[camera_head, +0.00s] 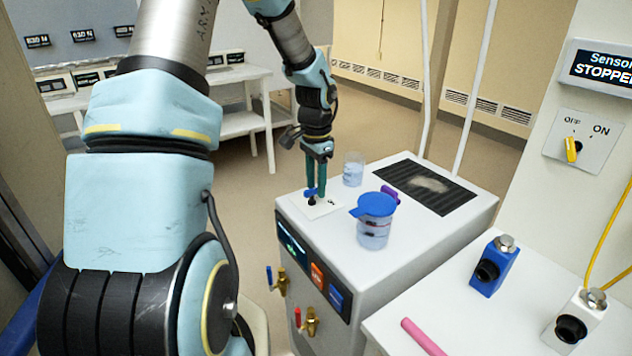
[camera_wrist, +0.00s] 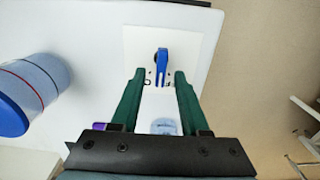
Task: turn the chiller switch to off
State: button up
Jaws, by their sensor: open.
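The chiller appears to be the white cabinet (camera_head: 345,262) with a dark front panel. A blue switch handle (camera_head: 311,191) sits on a white plate (camera_head: 325,208) on its top. In the wrist view the blue handle (camera_wrist: 162,66) lies roughly along the line of my fingers, with small unreadable marks beside it. My gripper (camera_head: 316,186) points down over the plate. In the wrist view my gripper (camera_wrist: 160,74) is open, with one green finger on either side of the handle's near end. I cannot tell whether either finger touches it.
A blue-lidded beaker (camera_head: 374,232) and a clear beaker (camera_head: 353,168) stand close by on the cabinet top. A purple object (camera_head: 390,194) lies behind the lidded one. A yellow OFF/ON switch (camera_head: 571,149) is on the right wall, below a display reading "Sensor STOPPED" (camera_head: 603,69).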

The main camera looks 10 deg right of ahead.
grip_shut()
dwell(0.3)
dwell(0.3)
